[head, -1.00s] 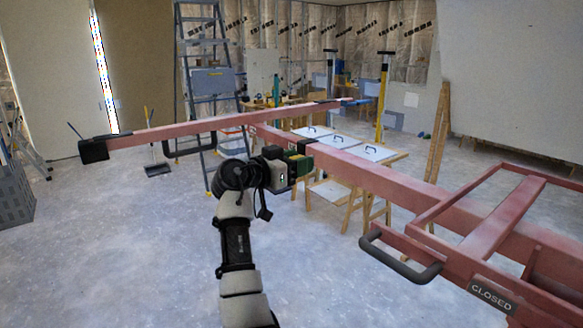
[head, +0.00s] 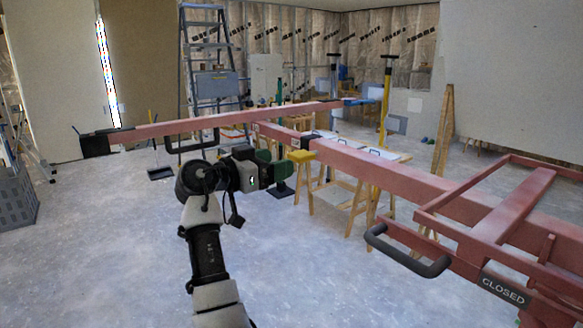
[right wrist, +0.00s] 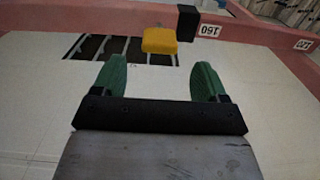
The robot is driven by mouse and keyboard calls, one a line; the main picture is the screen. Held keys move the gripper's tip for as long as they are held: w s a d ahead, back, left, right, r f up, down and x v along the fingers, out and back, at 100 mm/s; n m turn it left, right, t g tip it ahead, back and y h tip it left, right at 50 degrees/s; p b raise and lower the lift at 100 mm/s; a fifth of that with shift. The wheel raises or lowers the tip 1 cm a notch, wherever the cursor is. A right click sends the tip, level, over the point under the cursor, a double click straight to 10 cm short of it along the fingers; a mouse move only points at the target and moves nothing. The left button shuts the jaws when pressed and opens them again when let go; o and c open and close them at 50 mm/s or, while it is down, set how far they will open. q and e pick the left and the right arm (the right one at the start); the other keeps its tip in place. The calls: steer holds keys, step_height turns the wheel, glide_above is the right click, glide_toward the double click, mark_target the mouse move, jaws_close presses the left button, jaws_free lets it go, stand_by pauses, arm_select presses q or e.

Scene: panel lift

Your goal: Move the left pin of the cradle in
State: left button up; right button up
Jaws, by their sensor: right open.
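The cradle (head: 385,178) is a red beam frame running from the lower right toward a long red crossbar (head: 215,122). A yellow pin knob (head: 302,156) sits at the beam's side, by a small black block (head: 310,139). The knob also shows in the right wrist view (right wrist: 160,40), ahead of the fingers. My right gripper (head: 276,170), with green fingertips, is open and empty just left of the knob, apart from it. In the right wrist view, my right gripper (right wrist: 157,80) has its fingers spread wide. My left gripper is not in view.
A grey handle (head: 405,255) and a "CLOSED" label (head: 503,291) are on the near frame at right. A panel on wooden trestles (head: 365,200) stands beyond the beam. A stepladder (head: 210,60) stands behind the crossbar.

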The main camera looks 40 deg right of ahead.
steer(key=shift+w+a+b, duration=0.15)
steer(key=shift+a+b, duration=0.2)
steer(key=shift+a, duration=1.3)
